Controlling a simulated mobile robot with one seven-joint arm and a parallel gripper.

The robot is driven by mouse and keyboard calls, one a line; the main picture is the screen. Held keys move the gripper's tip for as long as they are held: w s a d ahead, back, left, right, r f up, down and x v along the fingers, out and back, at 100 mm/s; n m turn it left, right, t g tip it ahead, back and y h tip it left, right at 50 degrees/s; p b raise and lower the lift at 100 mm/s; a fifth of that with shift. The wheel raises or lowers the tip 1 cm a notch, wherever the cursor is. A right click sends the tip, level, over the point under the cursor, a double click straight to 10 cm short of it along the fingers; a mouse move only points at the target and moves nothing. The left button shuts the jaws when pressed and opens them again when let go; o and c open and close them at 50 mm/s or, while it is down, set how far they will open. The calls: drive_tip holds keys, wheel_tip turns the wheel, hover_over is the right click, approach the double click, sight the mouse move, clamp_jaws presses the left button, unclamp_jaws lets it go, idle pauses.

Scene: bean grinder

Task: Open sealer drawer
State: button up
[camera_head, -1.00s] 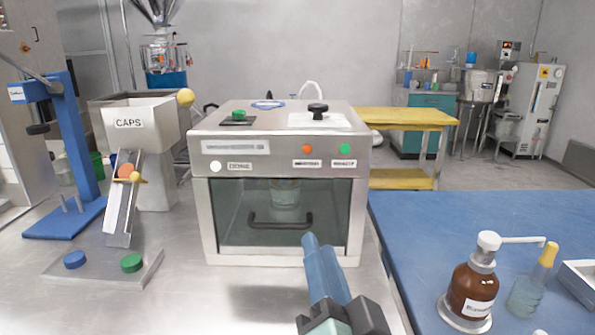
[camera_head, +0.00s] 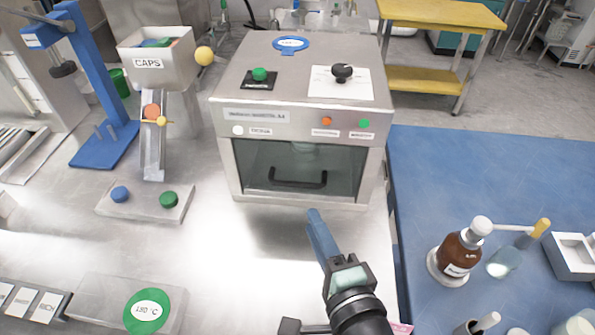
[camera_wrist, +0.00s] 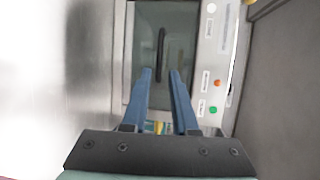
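The sealer (camera_head: 300,100) is a metal box with a glass-fronted drawer (camera_head: 345,165) that is shut flush with its front. A black bar handle (camera_head: 298,184) runs across the lower part of the glass. In the wrist view the handle (camera_wrist: 161,55) appears upright, ahead of my fingertips. My gripper (camera_head: 318,218) has blue fingers and is in front of the sealer, apart from the handle. In the wrist view my gripper (camera_wrist: 160,75) has its two fingers spread with a gap between them and nothing held.
A caps dispenser (camera_head: 158,65) and a blue press stand (camera_head: 85,90) are left of the sealer. A brown pump bottle (camera_head: 460,250) stands on the blue table (camera_head: 440,190) at right. The steel surface directly before the sealer is clear.

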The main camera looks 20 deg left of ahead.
sight(295, 183)
drive_tip(key=x, duration=1.2)
clamp_jaws()
idle(1.1)
